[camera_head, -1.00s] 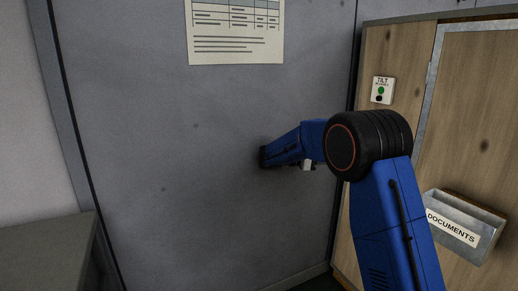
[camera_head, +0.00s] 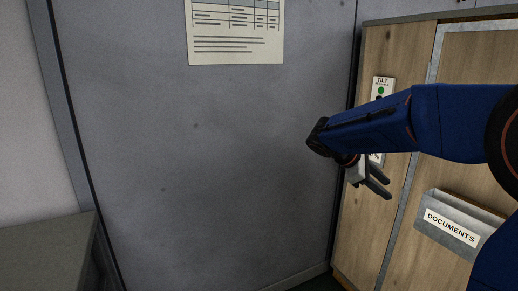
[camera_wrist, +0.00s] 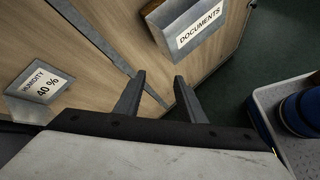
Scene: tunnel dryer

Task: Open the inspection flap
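My gripper (camera_head: 378,181) is in front of the wooden panel (camera_head: 372,225) at the right of the head view. Its two dark fingers are apart with nothing between them. They also show apart and empty in the wrist view (camera_wrist: 160,95), over the wood panelling and a grey metal strip. I cannot make out a part that is clearly the inspection flap in either view.
A TILT switch plate (camera_head: 382,88) with a green button is on the wood, partly behind my arm. A metal DOCUMENTS holder (camera_head: 452,222) hangs at right. A HUMIDITY 40 % display (camera_wrist: 40,92) shows in the wrist view. A grey box (camera_head: 45,250) stands at lower left.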

